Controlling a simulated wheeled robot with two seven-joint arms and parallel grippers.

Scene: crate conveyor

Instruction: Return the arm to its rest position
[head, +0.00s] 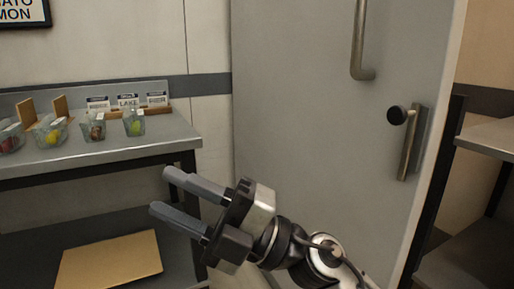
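My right gripper (172,194) is in the lower middle of the head view, its arm coming in from the lower right. Its two grey fingers point left and stand apart, with nothing between them. It is held in front of the grey door and near the right end of the table, touching nothing that I can see. My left gripper is not in view.
A large grey door (300,100) with a long handle (357,45) and a lower latch (407,140) fills the middle. A metal table (150,143) at left bears several clear cups. A tan board (110,260) lies on its lower shelf. Another shelf (490,137) stands at right.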

